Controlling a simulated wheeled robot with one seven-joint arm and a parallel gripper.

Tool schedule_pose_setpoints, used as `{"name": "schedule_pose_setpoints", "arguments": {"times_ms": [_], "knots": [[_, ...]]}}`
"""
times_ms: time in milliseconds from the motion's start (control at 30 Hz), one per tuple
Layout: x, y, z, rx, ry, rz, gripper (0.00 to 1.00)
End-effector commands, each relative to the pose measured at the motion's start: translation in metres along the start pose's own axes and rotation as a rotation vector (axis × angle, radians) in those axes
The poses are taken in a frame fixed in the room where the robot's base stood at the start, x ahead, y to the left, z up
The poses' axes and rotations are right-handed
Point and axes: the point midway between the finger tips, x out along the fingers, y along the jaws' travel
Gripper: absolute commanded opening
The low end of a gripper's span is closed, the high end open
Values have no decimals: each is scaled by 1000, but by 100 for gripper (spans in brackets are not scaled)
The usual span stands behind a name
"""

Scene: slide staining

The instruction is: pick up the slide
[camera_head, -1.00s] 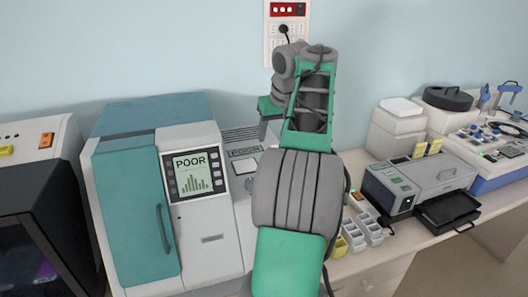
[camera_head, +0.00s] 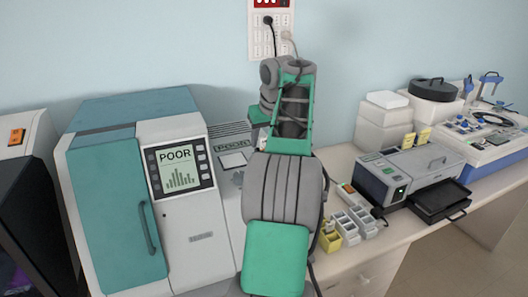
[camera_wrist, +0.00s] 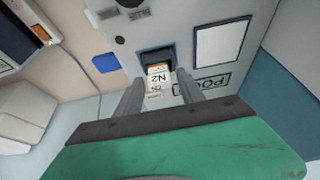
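The slide (camera_wrist: 158,78), with a white label reading "N2" and an orange end, sticks out of a dark slot (camera_wrist: 156,58) in a grey-white machine face in the wrist view. My gripper (camera_wrist: 158,82) is open, with one grey finger on each side of the slide. Gaps show between the slide and both fingers, so no grip is visible. In the head view my arm hides the slide, and the fingertips cannot be made out.
The machine panel carries a "POOR" plate (camera_wrist: 206,84) and a white square (camera_wrist: 222,50) beside the slot. A teal cabinet machine (camera_head: 115,210) stands left of my arm. Small white and yellow cups (camera_head: 352,222) and a grey printer-like device (camera_head: 400,175) stand on the bench at right.

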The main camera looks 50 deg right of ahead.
Motion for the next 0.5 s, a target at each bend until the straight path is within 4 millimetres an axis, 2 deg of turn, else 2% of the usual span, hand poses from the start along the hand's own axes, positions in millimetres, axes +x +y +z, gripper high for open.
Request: {"name": "schedule_pose_setpoints", "arguments": {"times_ms": [67,500], "knots": [[0,0,0,0,0,0,38],[0,0,0,0,0,0,2]]}}
